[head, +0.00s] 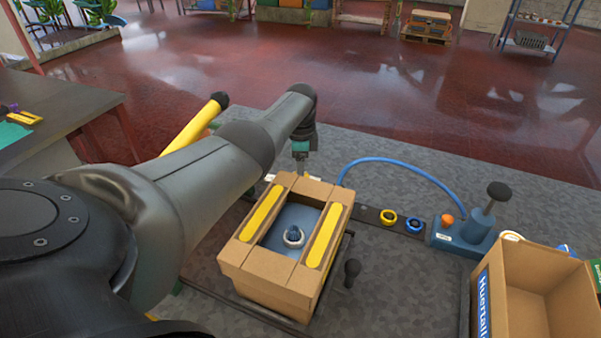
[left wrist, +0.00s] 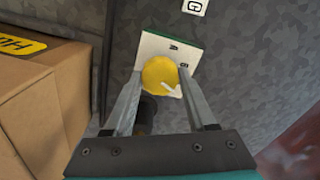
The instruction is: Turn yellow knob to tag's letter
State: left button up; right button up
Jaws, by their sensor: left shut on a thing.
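The yellow knob (left wrist: 158,74) sits between the two fingers of my left gripper (left wrist: 160,77) in the left wrist view, and the fingers are shut on its sides. A white pointer on the knob points toward the lower right of that view. The knob is on a white plate (left wrist: 150,47) with small dark marks too small to read. A white tag (left wrist: 195,7) above the plate bears a dark letter that looks like a G. In the head view my left gripper (head: 300,168) is low behind the cardboard box, which hides its fingertips and the knob. My right gripper is not in view.
An open cardboard box (head: 262,280) with yellow strips stands in front of the gripper. To the right are a dark strip with yellow and blue rings (head: 389,217), a blue pump-like device (head: 465,238) with a hose, and another open box (head: 495,290). Grey floor beyond is clear.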

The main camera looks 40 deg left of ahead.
pick_arm(q)
jog(key=shift+m, duration=0.3)
jog(key=o, duration=1.4)
jog(key=shift+c, duration=0.2)
jog(key=shift+r, duration=0.15)
jog(key=shift+r+p, duration=0.35)
notch_tip(320, 180, up, 5)
jog(key=shift+f+p, duration=0.2)
jog(key=shift+p, duration=0.9)
notch_tip(320, 180, up, 10)
jog(key=p, duration=0.1)
jog(key=shift+f, duration=0.15)
